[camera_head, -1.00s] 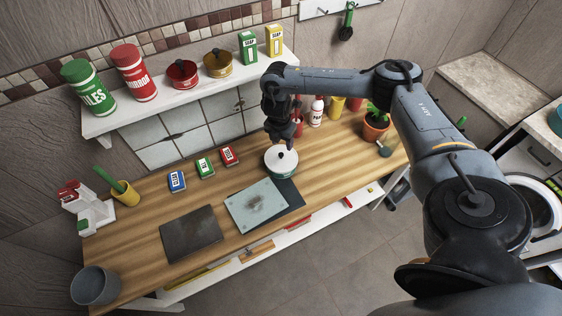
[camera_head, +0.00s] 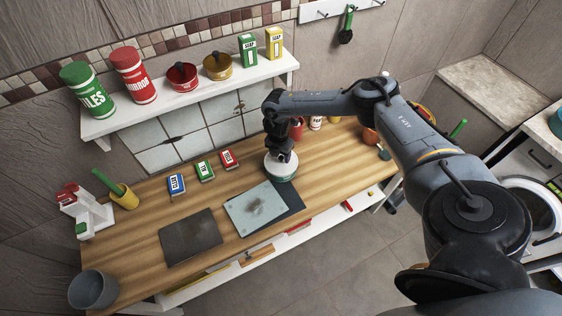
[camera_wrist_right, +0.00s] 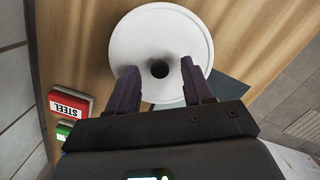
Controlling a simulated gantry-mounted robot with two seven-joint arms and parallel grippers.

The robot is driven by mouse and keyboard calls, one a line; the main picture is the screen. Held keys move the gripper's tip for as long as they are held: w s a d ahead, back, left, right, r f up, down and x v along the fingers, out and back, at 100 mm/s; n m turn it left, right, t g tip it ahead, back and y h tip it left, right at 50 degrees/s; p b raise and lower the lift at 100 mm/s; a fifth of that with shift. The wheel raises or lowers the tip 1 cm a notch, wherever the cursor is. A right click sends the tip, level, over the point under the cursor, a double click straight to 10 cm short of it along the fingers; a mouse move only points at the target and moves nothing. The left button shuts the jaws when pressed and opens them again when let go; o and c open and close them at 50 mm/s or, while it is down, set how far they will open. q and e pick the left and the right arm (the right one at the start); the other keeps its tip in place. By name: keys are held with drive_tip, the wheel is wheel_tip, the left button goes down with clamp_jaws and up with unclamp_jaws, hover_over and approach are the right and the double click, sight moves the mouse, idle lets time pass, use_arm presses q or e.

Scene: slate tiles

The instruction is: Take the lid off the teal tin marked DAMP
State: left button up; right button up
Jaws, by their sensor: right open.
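The teal tin (camera_head: 284,178) stands on the wooden worktop with its round white lid (camera_head: 272,163) on it. Its marking is too small to read. My right gripper (camera_head: 281,157) points down directly over the lid. In the right wrist view its fingers (camera_wrist_right: 160,72) are open, one on each side of the knob, with gaps between. I cannot tell whether the tips touch the lid. My left gripper is not in view.
A pale board (camera_head: 258,212) and a dark sheet lie just in front of the tin. Small blue, green and red boxes (camera_head: 229,159) lie to its left. Red and white containers (camera_head: 316,123) stand behind it, close to my right arm. The left worktop has bare room.

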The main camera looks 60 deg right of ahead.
drive_tip(key=shift+f, duration=0.35)
clamp_jaws()
drive_tip(key=shift+r, duration=0.1)
